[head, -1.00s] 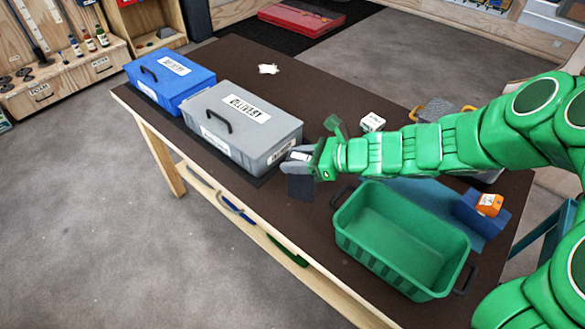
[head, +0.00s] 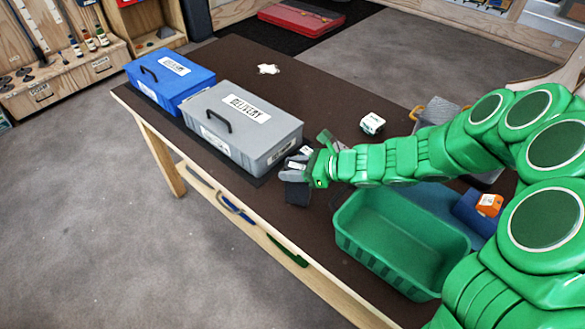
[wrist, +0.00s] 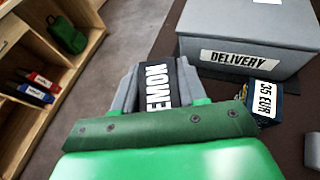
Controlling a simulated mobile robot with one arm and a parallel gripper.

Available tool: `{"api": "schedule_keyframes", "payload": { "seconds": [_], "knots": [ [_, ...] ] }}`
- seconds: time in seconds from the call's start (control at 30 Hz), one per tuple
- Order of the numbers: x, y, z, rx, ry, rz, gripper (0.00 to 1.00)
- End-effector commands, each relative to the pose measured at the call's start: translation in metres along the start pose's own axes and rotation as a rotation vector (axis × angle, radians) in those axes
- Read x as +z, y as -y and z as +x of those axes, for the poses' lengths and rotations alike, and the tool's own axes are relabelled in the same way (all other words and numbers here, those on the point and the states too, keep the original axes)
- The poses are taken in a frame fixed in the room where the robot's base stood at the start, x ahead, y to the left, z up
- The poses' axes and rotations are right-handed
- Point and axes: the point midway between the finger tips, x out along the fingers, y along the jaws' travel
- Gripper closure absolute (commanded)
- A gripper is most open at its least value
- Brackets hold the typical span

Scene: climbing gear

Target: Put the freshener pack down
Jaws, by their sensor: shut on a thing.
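My gripper (head: 302,172) is shut on the freshener pack (head: 297,193), a dark pack at the table's front edge, right of the grey delivery box (head: 243,122). In the wrist view the pack (wrist: 158,88) sits between the grey fingers of my gripper (wrist: 155,80), with white letters reading "EMON" showing. The fingers hide its sides. In the head view I cannot tell whether its bottom touches the table.
A dark box with a "35 EUR" label (wrist: 262,100) stands close beside my gripper. A green crate (head: 350,235) is to the right. A blue box (head: 170,75) and a white item (head: 268,69) are farther left.

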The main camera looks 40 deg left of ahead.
Motion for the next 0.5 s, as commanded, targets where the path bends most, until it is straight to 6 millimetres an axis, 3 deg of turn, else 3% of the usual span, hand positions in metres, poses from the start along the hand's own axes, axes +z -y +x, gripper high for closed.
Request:
{"api": "schedule_keyframes", "payload": {
  "seconds": [0.4, 0.43, 0.5],
  "knots": [
    [-0.0037, 0.0001, 0.0016, 0.000, 0.000, -0.001, 1.00],
    [-0.0040, 0.0000, 0.0017, 0.000, 0.000, -0.001, 0.57],
    [-0.0037, 0.0001, 0.0015, -0.001, 0.000, -0.002, 0.47]
  ]
}}
